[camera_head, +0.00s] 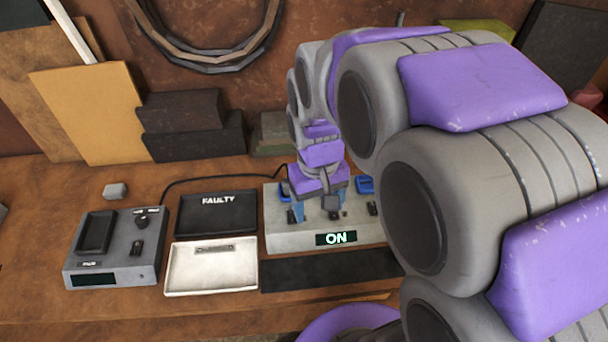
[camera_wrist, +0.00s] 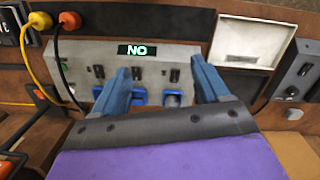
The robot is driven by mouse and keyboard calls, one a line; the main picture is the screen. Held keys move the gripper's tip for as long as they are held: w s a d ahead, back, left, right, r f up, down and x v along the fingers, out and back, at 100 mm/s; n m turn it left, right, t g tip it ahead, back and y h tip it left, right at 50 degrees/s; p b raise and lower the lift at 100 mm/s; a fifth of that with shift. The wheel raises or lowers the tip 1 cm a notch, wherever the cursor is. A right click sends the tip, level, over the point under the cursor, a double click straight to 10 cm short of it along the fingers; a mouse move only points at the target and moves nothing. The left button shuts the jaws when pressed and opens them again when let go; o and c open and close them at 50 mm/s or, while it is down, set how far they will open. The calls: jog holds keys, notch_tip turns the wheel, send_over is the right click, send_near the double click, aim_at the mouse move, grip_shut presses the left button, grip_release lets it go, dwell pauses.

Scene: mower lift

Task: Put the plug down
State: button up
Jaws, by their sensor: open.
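My gripper (camera_head: 320,208) is open above the light grey panel (camera_head: 290,241) whose green display (camera_head: 336,238) reads ON. In the wrist view, its two blue fingers (camera_wrist: 160,75) are spread apart, with the panel's upside-down display (camera_wrist: 137,50) beyond them. Blue parts (camera_wrist: 172,99) and small black switches show on the panel between and beside the fingers. A yellow plug-like end (camera_wrist: 40,21) and a dark one with an orange band (camera_wrist: 70,20), both on cables, are at the wrist view's upper left, apart from the fingers. I cannot tell which is the task's plug. Nothing is clearly held.
A black FAULTY tray (camera_head: 216,218) and a white tray (camera_head: 211,278) lie left of the panel. A grey tester (camera_head: 135,270) is farther left. A black cable (camera_head: 225,179) runs behind the trays. A dark mat (camera_head: 325,272) lies in front. My arm hides the right side.

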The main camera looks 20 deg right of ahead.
jog(key=s, duration=1.5)
jog(key=shift+s+a+f+m+g, duration=0.25)
jog(key=shift+s+m+g, duration=0.05)
jog(key=shift+a, duration=0.2)
